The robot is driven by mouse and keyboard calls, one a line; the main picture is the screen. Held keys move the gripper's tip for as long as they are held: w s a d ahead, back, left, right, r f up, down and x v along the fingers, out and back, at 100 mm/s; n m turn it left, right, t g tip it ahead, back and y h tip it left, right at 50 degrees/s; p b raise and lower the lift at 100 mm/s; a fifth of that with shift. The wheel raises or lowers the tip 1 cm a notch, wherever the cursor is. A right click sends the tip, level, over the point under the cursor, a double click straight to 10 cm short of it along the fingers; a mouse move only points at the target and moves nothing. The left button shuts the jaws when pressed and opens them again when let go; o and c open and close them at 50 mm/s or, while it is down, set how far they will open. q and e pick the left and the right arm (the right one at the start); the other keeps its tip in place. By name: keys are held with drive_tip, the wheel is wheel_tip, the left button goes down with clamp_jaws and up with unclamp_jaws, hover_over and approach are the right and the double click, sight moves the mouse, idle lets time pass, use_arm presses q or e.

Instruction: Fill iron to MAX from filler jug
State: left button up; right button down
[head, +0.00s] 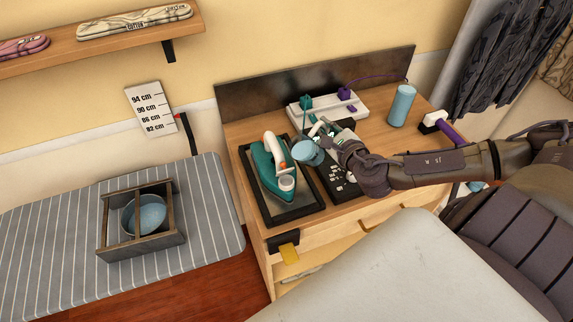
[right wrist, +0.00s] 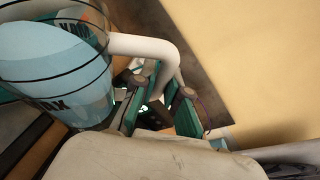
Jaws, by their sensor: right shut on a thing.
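The teal iron (head: 264,172) with a white and orange handle rests on a dark tray (head: 308,208) on the wooden cabinet. A pale round part (head: 286,183) shows at its near end. My right gripper (head: 334,143) is shut on the white handle (right wrist: 150,47) of the light-blue filler jug (head: 308,153). The jug is tilted, beside and close to the iron's right side; I cannot tell whether they touch. In the right wrist view the jug (right wrist: 55,62) shows dark rings and partly legible lettering. The iron's water level and any pouring are not discernible. My left gripper is out of view.
A blue cylinder (head: 402,105) stands at the cabinet's back right. A white power strip (head: 325,108) with plugs lies at the back. A purple-handled tool (head: 447,128) is at the right edge. A wooden crate with a blue bowl (head: 146,213) sits on the striped board (head: 55,235).

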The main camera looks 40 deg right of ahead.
sight(321, 122)
drive_tip(key=shift+a+r+n+t, duration=0.15)
drive_tip(key=shift+a+r+n, duration=0.15)
drive_tip(key=shift+r, duration=0.25)
drive_tip(key=shift+a+r+n+t, duration=0.15)
drive_tip(key=shift+a+r+n, duration=0.15)
drive_tip(key=shift+r, duration=0.2)
idle(1.5)
drive_tip(key=shift+s+a+r+n+t+h+b, duration=0.1)
drive_tip(key=shift+a+r+n+t+h+b, duration=0.1)
drive_tip(key=shift+r+n+h, duration=0.15)
drive_tip(key=shift+s+a+r+n+t+h+b, duration=0.15)
drive_tip(key=shift+r+n, duration=0.1)
drive_tip(key=shift+r, duration=0.2)
idle(1.3)
